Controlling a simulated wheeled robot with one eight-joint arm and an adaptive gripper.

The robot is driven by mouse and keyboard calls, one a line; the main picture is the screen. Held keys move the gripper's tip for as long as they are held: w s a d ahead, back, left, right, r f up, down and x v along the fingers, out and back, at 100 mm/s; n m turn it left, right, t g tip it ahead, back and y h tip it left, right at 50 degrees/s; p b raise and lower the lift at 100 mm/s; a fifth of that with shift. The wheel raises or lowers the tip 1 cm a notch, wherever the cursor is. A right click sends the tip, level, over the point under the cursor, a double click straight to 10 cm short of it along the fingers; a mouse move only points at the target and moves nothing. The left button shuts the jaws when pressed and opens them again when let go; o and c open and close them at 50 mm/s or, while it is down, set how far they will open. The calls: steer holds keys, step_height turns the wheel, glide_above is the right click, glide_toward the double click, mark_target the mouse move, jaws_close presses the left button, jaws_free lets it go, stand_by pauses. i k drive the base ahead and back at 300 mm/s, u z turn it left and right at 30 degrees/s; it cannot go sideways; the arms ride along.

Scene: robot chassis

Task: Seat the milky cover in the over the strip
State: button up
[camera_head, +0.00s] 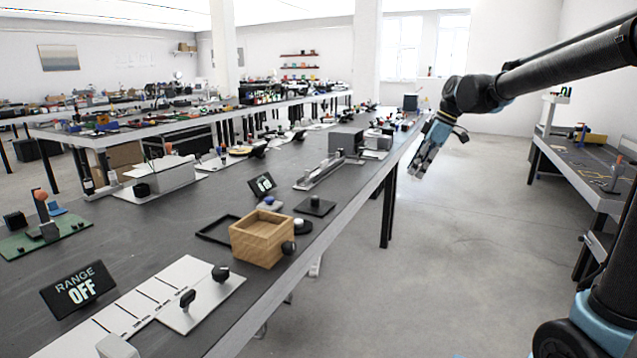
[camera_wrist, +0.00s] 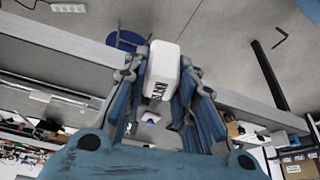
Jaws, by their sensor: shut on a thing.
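My gripper (camera_head: 424,160) hangs at the upper right in the head view, against the floor just right of the long table's edge. In the wrist view my gripper (camera_wrist: 160,68) is shut on a white, rounded block (camera_wrist: 162,62) with dark lettering on one face. The block sits between the two blue fingers. I cannot tell whether it is the milky cover; it cannot be made out in the head view. A long grey channel (camera_head: 325,172), possibly the strip's holder, lies on the table left of my gripper.
The dark long table (camera_head: 210,205) carries a wooden box (camera_head: 262,238), a RANGE OFF sign (camera_head: 80,290), a white panel with black knobs (camera_head: 203,292) and a grey box (camera_head: 346,139). Another table (camera_head: 585,172) stands at the right. The floor (camera_head: 450,250) between is clear.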

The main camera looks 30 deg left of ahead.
mark_target(300, 182)
steer(key=i, duration=3.35)
steer(key=u, duration=2.6)
steer(key=i, duration=0.15)
steer(key=u, duration=0.15)
